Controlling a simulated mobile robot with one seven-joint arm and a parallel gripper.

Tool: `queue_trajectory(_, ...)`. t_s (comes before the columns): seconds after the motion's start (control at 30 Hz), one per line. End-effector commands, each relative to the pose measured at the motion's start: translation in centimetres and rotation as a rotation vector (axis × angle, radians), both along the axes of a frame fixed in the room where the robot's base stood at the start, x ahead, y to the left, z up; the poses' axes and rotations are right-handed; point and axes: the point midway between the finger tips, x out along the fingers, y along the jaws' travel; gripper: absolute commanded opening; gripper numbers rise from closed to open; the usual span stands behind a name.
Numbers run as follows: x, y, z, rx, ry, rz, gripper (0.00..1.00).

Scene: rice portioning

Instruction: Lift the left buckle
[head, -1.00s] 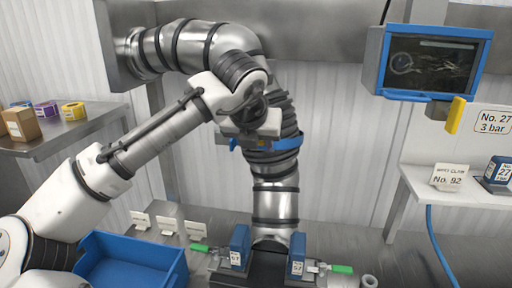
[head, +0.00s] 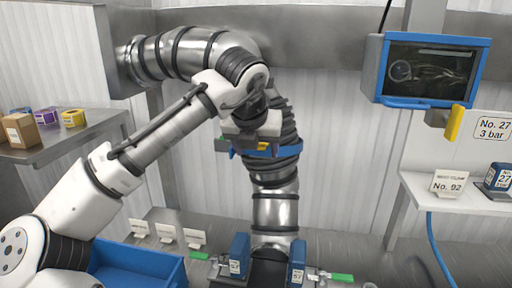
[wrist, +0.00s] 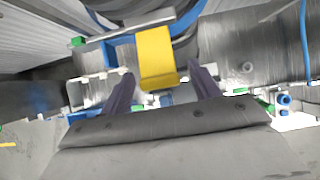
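A blue clamp band (head: 285,151) wraps the ribbed dark sleeve of the steel pipe. On its near left side sits a yellow tab, which I take for the left buckle (wrist: 156,58); it shows large in the wrist view, on a metal bar with a green end. My gripper (wrist: 163,90) is open, its two dark fingers on either side of the yellow tab's lower part, with gaps visible. In the head view my gripper (head: 250,140) is in front of the band and hides most of its left side.
Blue blocks (head: 239,256) (head: 297,262) with green-handled valves flank the pipe's foot. A blue bin (head: 140,265) stands at lower left. A monitor (head: 432,68) hangs at upper right above a shelf (head: 460,205). A side table (head: 75,140) holds a box and tape rolls.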

Motion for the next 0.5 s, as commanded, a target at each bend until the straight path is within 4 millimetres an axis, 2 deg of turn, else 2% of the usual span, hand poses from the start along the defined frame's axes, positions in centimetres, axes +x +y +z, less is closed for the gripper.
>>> queue_trajectory(0.27, -0.2, 0.0, 0.3, 0.001, -0.001, 0.001, 0.62)
queue_trajectory(0.37, -0.7, 0.2, 1.2, -0.001, -0.003, 0.001, 0.62)
queue_trajectory(0.5, -2.3, 0.4, 3.5, -0.001, -0.004, 0.000, 0.62)
